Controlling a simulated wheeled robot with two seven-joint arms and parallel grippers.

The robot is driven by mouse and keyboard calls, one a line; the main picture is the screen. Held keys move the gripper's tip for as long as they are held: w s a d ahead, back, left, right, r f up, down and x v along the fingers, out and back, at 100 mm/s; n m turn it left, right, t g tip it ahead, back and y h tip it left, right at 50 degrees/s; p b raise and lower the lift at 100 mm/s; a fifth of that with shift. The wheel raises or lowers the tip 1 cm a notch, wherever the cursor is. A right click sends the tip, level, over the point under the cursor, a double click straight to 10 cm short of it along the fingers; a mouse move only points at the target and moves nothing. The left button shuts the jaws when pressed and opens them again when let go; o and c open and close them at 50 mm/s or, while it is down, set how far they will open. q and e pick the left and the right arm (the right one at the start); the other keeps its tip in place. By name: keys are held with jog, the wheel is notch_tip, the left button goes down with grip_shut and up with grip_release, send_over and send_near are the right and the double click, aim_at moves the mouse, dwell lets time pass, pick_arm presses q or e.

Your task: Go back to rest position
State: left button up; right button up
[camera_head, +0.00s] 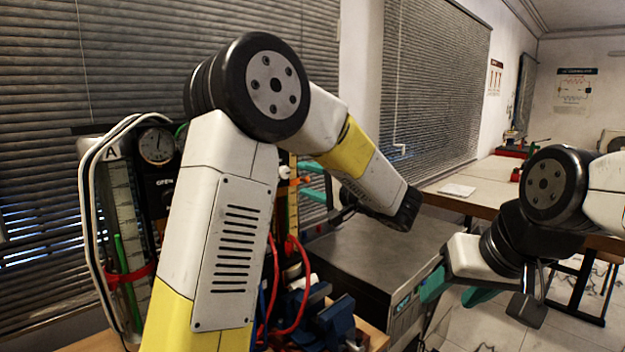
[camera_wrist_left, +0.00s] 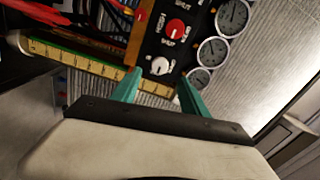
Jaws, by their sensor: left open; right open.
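My left gripper (camera_head: 303,180) is partly hidden behind my left forearm in the head view. Its teal fingers point left, toward the gauge rig (camera_head: 160,190). In the left wrist view my left gripper (camera_wrist_left: 158,78) is open and empty. A white knob (camera_wrist_left: 160,66) on the black panel lies in line between its fingertips; I cannot tell the distance. A red knob (camera_wrist_left: 178,28) and several dials (camera_wrist_left: 213,50) sit beyond. My right gripper (camera_head: 452,292) is at the lower right of the head view, apart from the rig. Its teal fingers are spread and nothing shows between them.
A dial (camera_head: 157,145) and a tube marked A stand at the rig's left. Red hoses (camera_head: 300,300) and a blue vise (camera_head: 335,322) are low in front. A grey-topped cabinet (camera_head: 370,255) stands between my grippers. A bench (camera_head: 480,185) lies behind right.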

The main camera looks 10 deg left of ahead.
dwell(0.4)
pick_arm(q)
jog(key=s+a+f+n+g+h, duration=0.1)
jog(key=s+a+f+g+h, duration=0.25)
jog(key=s+a, duration=0.4)
jog(key=s+a+f+n+g+h, duration=0.1)
jog(key=s+a+f+g+h, duration=0.25)
jog(key=s, duration=0.65)
jog(key=s+d+f+n+t+h, duration=0.1)
jog(key=s+d+n+t+h, duration=0.1)
jog(key=s+d+h, duration=0.7)
jog(key=shift+s+f+n, duration=0.2)
jog(key=shift+s+n, duration=0.5)
jog(key=shift+s, duration=0.05)
jog(key=shift+c, duration=0.2)
